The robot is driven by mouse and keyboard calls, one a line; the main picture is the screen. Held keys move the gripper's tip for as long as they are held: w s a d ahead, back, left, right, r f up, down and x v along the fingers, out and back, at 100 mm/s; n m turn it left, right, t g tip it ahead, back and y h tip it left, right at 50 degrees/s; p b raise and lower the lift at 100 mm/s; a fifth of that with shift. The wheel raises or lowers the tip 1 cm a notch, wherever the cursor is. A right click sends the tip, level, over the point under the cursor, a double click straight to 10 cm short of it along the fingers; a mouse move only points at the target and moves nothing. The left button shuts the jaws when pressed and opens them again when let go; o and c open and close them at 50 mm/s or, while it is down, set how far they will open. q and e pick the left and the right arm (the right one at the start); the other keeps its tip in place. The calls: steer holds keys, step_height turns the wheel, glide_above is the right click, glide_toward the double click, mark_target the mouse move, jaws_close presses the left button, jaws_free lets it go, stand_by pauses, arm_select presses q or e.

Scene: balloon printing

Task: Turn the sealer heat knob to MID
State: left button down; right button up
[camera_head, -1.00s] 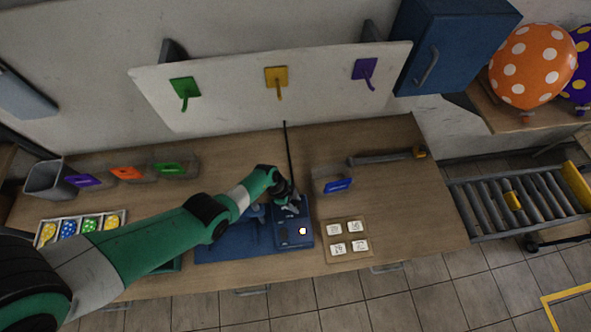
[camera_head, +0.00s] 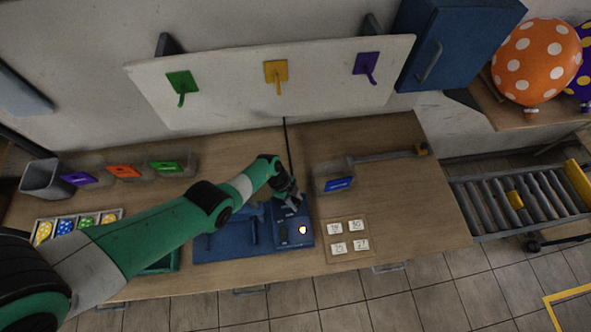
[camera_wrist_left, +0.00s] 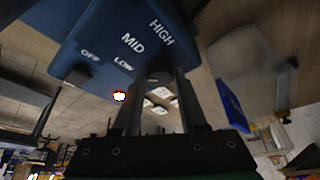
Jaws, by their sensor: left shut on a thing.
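The blue sealer (camera_head: 293,235) stands on the workbench, with a bright white light on its top. In the left wrist view its top panel (camera_wrist_left: 107,30) carries the labels OFF, LOW, MID and HIGH. A dark round knob (camera_wrist_left: 159,72) sits below these labels, between the fingers of my left gripper (camera_wrist_left: 157,88). The left gripper (camera_head: 290,199) is shut on the knob at the back of the sealer. The knob's pointer does not show, so I cannot tell its setting. A second small dark part (camera_wrist_left: 78,75) sits under OFF. My right gripper is not in view.
A card tray (camera_head: 347,240) and a blue-labelled bin (camera_head: 336,181) stand right of the sealer. Several bins and a balloon tray (camera_head: 78,218) are at the left. A thin dark rod or cable (camera_head: 287,150) rises behind the sealer.

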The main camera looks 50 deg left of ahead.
arm_select(q)
steer(key=m+b, duration=0.1)
steer(key=m+g+b, duration=0.1)
steer(key=m+b, duration=0.1)
steer(key=m+g+b, duration=0.1)
steer(key=m, duration=0.1)
steer(key=shift+w+f+b, duration=0.2)
steer(key=shift+f+b, duration=0.05)
steer(key=shift+b, duration=0.15)
steer(key=shift+r+m+g+b, duration=0.2)
steer(key=shift+m+g+b, duration=0.5)
steer(key=shift+m+b, duration=1)
steer(key=shift+m, duration=0.3)
steer(key=shift+c, duration=2.2)
jaws_free()
steer(key=shift+r, duration=0.1)
